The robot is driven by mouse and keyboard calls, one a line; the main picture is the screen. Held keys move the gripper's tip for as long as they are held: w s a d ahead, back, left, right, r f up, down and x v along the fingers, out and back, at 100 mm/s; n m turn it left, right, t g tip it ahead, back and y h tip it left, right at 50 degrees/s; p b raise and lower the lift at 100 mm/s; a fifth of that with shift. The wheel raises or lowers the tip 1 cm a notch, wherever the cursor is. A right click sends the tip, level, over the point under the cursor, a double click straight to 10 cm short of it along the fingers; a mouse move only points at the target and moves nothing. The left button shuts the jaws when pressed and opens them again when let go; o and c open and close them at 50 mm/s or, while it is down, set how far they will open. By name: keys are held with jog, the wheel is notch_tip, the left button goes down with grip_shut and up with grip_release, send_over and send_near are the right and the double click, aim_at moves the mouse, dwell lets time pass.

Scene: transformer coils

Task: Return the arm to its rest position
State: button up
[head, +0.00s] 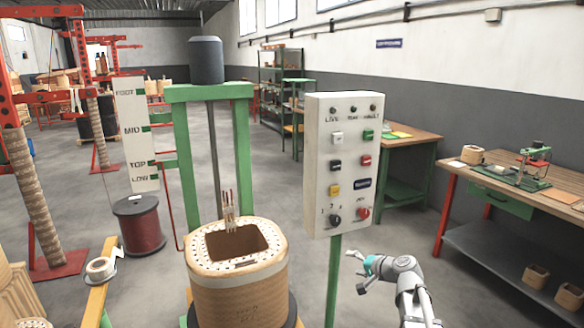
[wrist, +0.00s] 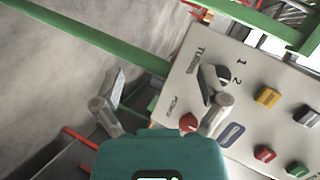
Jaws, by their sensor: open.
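My gripper (head: 357,270) shows at the lower right of the head view, in front of and below the white control box (head: 318,190), a little right of its green post (head: 333,280). Its fingers point left and are spread apart with nothing between them. In the wrist view my gripper (wrist: 165,92) is also open and empty. The right finger overlaps the box face (wrist: 190,75) in the picture, near the black selector knob (wrist: 222,76) and the red knob (wrist: 190,119). Whether the finger touches the box cannot be told. My arm reaches in from the bottom edge.
A wound coil (head: 240,295) stands left of the post, below a green frame (head: 182,150) with a level scale (head: 135,135). A workbench (head: 480,185) with a green device stands at the right. Open floor (head: 400,245) lies between the post and this bench.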

jog(key=s+a+f+n+g+h, duration=0.35)
jog(key=s+a+f+g, duration=0.2)
jog(key=s+f, duration=0.4)
jog(key=s+d+f+n+g+h, duration=0.25)
jog(key=s+g+h, duration=0.25)
jog(key=s, duration=0.8)
notch_tip(320, 180, up, 17)
jog(key=p, duration=1.6)
jog(key=shift+d+n+p, duration=0.2)
jog(key=shift+n+p, duration=0.1)
jog(key=shift+s, duration=0.1)
